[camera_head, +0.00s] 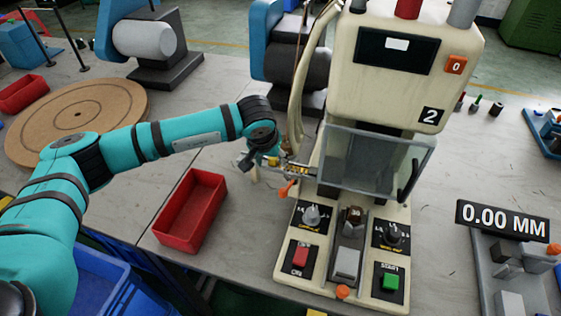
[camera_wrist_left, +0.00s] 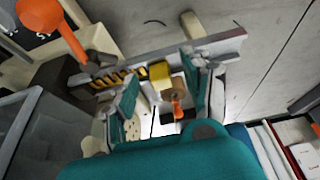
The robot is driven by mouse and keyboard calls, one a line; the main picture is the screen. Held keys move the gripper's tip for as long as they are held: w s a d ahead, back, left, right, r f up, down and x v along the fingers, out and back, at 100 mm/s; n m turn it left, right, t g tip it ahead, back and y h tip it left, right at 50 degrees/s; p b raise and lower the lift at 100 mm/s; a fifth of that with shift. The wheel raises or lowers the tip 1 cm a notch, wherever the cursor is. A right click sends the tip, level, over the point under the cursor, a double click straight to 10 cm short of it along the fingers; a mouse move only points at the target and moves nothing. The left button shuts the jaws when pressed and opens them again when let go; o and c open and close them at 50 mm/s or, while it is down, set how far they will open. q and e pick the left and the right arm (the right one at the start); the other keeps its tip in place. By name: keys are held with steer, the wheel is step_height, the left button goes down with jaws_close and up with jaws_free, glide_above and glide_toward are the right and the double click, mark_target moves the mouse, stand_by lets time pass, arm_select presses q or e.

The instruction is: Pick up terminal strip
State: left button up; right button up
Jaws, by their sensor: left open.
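My left gripper (camera_head: 272,163) is at the left side of the cream moulding machine (camera_head: 385,70), beside its clear guard. In the left wrist view my open left gripper (camera_wrist_left: 160,90) has its two fingers apart. A grey rail (camera_wrist_left: 215,45) with a yellow-and-black toothed section (camera_wrist_left: 112,78) lies beyond the fingers. A yellow block (camera_wrist_left: 159,71) and a small brown piece show between the fingers. I cannot tell for sure which of these is the terminal strip, nor whether a finger touches it. My right gripper is not in view.
An orange-knobbed lever (camera_wrist_left: 58,28) is close to the left gripper. The clear guard (camera_head: 375,160) stands to its right. A red bin (camera_head: 190,210) sits on the grey table, left of the machine. A round wooden board (camera_head: 75,118) lies farther left. A gauge reads 0.00 MM (camera_head: 503,221) at right.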

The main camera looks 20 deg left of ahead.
arm_select(q)
jaws_close()
stand_by(0.3)
